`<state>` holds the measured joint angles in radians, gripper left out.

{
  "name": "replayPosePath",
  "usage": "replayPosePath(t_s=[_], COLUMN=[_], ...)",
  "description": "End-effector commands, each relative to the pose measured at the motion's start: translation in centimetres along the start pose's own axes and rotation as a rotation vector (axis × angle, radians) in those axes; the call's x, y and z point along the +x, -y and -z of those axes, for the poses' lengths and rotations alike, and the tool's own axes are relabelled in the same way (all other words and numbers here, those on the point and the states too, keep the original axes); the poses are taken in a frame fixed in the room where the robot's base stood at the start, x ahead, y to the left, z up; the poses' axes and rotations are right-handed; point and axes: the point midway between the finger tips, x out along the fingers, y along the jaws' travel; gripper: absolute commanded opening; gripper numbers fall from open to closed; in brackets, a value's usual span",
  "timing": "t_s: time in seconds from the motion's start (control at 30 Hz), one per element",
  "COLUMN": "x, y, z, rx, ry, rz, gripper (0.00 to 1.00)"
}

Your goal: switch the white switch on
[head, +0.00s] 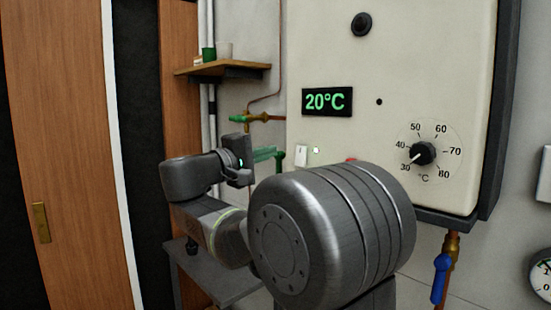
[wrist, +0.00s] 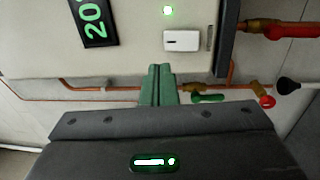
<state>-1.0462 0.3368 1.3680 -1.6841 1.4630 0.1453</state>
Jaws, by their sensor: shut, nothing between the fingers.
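The white switch (head: 301,155) is a small upright rocker on the cream boiler front, below the display. In the wrist view the white switch (wrist: 182,41) lies just beyond the fingertips, slightly right, with a dark mark at one end. The fingers (wrist: 158,72) also show closed together in the wrist view, apart from the switch.
The display (head: 327,101) reads 20°C. A black dial (head: 423,153) sits to the right. A red part (head: 350,159) is partly hidden by my arm. A pipe with a valve (head: 262,117) runs left of the boiler, below a wooden shelf (head: 222,69) with cups.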

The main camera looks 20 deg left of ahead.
Motion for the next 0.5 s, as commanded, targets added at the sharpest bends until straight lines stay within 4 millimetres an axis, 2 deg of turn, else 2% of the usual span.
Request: replayPosePath(t_s=[0.03,0.2,0.33,0.5], x=[-1.0,-3.6,-4.8,-5.4], y=[-0.1,-0.8,-1.2,-1.4], z=[0.1,0.1,0.1,0.0], rx=[0.004,0.003,0.002,0.001], ry=[-0.006,-0.005,-0.003,-0.001], rz=[0.000,0.000,-0.001,0.000], gripper=[0.00,0.00,0.00,0.00])
